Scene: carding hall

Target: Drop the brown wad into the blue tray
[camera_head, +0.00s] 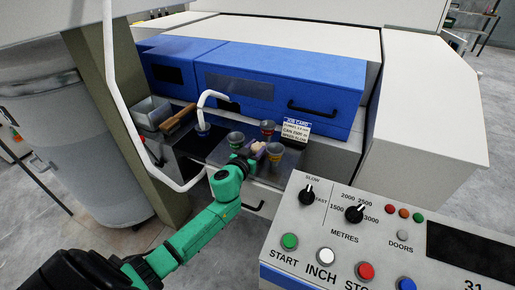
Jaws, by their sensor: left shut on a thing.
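My green left arm reaches in from the lower left to the small metal shelf. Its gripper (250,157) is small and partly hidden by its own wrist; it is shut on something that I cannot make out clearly. A small pale tan lump (258,147) shows right at the fingertips, and I cannot tell whether it is the brown wad. No blue tray can be told apart for certain. My right gripper is out of view.
A sign (296,131) stands behind. A bent white pipe (125,110) is at left, a control panel (385,235) at front right.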

